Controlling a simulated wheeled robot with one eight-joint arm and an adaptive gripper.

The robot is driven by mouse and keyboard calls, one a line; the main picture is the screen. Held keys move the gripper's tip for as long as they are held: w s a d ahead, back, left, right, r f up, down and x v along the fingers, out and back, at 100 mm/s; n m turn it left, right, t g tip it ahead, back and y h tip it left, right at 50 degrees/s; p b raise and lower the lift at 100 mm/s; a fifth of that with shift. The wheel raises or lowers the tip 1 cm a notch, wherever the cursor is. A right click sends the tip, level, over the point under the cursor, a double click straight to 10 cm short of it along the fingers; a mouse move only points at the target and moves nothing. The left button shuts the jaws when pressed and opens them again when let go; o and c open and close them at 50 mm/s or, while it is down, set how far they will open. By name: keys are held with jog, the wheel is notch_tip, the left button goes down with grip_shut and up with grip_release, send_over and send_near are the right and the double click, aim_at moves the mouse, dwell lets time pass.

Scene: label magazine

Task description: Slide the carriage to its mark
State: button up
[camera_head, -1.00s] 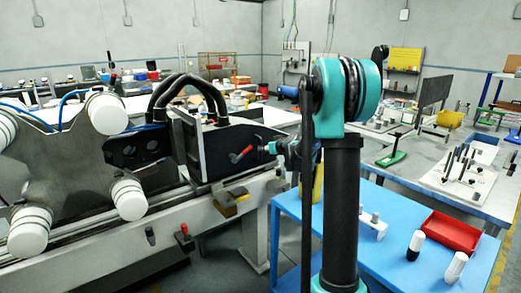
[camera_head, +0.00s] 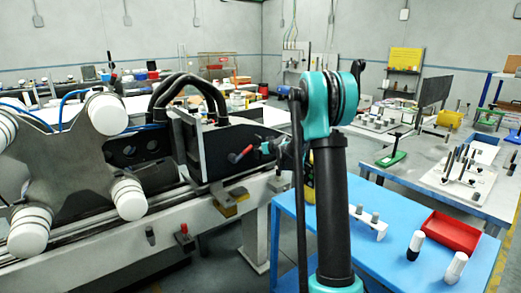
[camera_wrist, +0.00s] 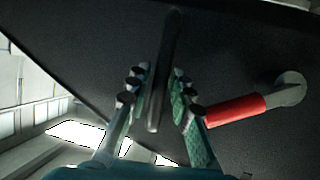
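The carriage (camera_head: 188,150) is a black box on the rail, with thick black hoses arching from its top. A lever with a red grip (camera_head: 243,153) sits on its right face. My gripper (camera_head: 270,149) is at that face, partly hidden by my arm. In the wrist view, the dark face of the carriage (camera_wrist: 235,55) fills most of the picture. A dark upright bar (camera_wrist: 166,65) lies between the two fingers of my gripper (camera_wrist: 158,92), which stand apart with a gap at the left finger. The red grip (camera_wrist: 237,110) is right of the fingers. I cannot make out the mark.
The pale rail bed (camera_head: 105,247) runs along the lower left. A frame with white rollers (camera_head: 107,113) stands left of the carriage. A blue table (camera_head: 385,262) with a red tray (camera_head: 452,231) and black-and-white knobs (camera_head: 415,244) stands right, beside my arm.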

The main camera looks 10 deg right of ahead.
grip_shut()
